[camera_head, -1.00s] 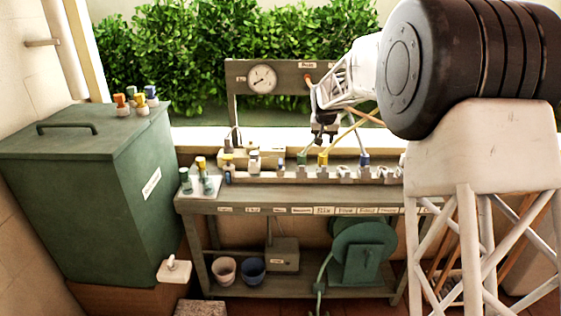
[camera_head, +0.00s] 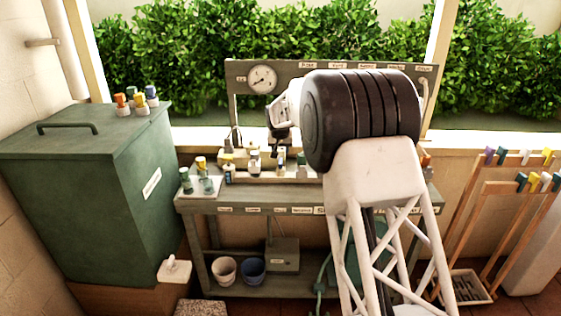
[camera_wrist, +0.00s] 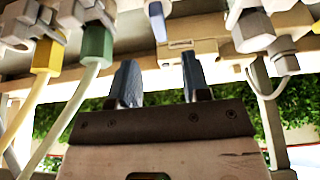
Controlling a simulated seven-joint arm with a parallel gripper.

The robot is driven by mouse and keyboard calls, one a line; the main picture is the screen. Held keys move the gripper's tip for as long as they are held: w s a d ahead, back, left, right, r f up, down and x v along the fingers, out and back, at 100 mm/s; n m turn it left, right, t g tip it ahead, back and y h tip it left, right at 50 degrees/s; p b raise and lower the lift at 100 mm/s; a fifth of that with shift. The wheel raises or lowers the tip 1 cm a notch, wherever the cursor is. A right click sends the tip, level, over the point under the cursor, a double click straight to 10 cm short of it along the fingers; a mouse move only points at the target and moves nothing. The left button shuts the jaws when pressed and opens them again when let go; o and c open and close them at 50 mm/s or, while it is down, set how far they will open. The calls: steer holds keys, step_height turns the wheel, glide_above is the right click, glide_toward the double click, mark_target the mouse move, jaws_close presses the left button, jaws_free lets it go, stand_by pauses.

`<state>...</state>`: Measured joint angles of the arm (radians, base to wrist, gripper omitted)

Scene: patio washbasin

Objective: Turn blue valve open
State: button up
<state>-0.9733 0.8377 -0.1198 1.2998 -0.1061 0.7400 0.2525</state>
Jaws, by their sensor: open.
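A blue fitting (camera_wrist: 157,22) on a pale tube shows at the top of the wrist view, just beyond my gripper (camera_wrist: 160,80). I cannot tell whether it is the blue valve or a connector, and no handle is clear. My gripper is open, its two blue-grey fingers apart with nothing between them and not visibly touching the fitting. In the head view, a small blue fitting (camera_head: 281,154) shows on the bench row beside my arm. My dark wrist (camera_head: 278,138) is just above it, and the fingers are not clear there. My arm hides the bench's right part.
A green fitting (camera_wrist: 97,42) and a yellow fitting (camera_wrist: 46,55) with hoses hang close by in the wrist view. A grey fitting (camera_wrist: 252,28) is on the right. A gauge (camera_head: 262,79) stands on the back panel. A green bin (camera_head: 90,190) stands left.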

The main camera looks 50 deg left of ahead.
mark_target(281, 161)
steer(key=shift+x, duration=3.9)
jaws_close()
